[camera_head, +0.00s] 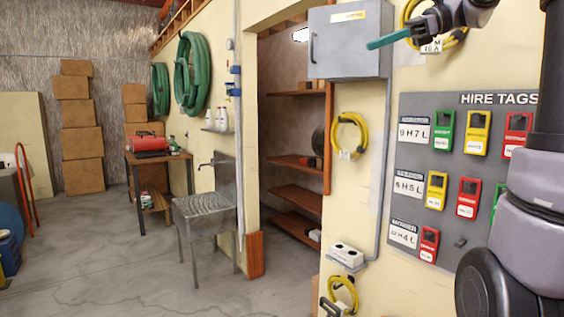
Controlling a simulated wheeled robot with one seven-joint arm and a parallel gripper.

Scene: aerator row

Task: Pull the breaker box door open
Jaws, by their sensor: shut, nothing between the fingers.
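The breaker box (345,58) is a grey metal cabinet on the cream wall at the top centre. Its door looks closed, with a yellowish label (348,16) near the top and a slim vertical handle (312,48) at its left edge. My gripper (371,45) comes in from the top right with teal fingers pressed together and nothing held. The fingertips overlap the right side of the box in the picture, well to the right of the handle. I cannot tell whether they touch the box.
A hire tags board (462,130) with coloured tags hangs on the wall at right. Yellow cable coils (357,121) hang below the box. A shelved alcove (290,130) opens to the left, with a metal sink (205,207) beyond. The concrete floor (120,270) at left is mostly clear.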

